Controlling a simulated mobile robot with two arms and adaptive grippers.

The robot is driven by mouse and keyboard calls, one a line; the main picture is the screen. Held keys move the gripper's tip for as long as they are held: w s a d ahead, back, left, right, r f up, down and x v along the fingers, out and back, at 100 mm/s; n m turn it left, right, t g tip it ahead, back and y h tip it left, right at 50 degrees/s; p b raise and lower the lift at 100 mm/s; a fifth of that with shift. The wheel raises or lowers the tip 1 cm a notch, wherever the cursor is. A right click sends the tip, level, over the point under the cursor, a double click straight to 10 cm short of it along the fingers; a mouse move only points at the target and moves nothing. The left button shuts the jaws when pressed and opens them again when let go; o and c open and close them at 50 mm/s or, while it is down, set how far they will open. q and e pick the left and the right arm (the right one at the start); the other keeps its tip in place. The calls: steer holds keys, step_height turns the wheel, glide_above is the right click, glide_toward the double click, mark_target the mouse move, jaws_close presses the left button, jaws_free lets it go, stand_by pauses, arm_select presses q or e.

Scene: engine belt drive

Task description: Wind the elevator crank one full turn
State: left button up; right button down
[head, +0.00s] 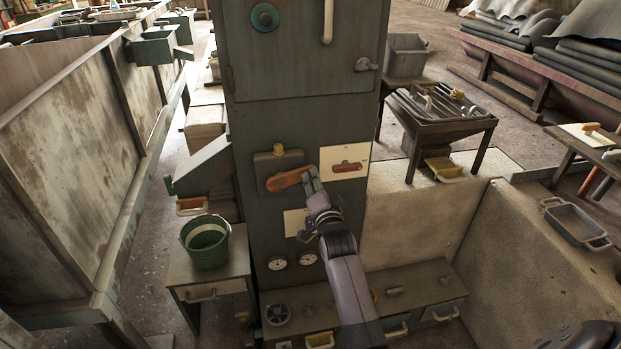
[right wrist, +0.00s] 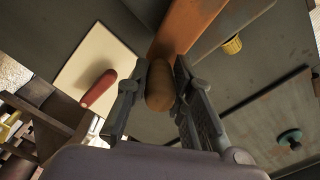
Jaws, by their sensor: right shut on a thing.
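The crank is an orange arm (head: 287,179) on the front of a tall grey-green cabinet (head: 300,115). The arm points right and slightly up from its hub on a small box. In the right wrist view the crank arm (right wrist: 190,25) runs up and right from a brown wooden knob (right wrist: 160,86). My right gripper (head: 311,181) is at the arm's right end, and in the right wrist view its fingers (right wrist: 157,90) are closed around the knob from both sides. The knob is mostly hidden in the head view.
A red handle (head: 347,167) on a pale plate sits just right of the crank. A yellow knob (head: 279,150) is above it. Two gauges (head: 277,262) are lower down. A green bucket (head: 205,250) stands on a side table at left. Drawers (head: 436,313) lie below.

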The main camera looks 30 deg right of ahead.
steer(key=shift+f+m+b, duration=0.4)
steer(key=shift+f+m, duration=1.9)
steer(key=shift+m, duration=0.5)
steer(key=c, duration=1.4)
jaws_free()
steer(key=shift+c, duration=0.2)
steer(key=shift+r, duration=0.1)
steer(key=shift+r, duration=0.1)
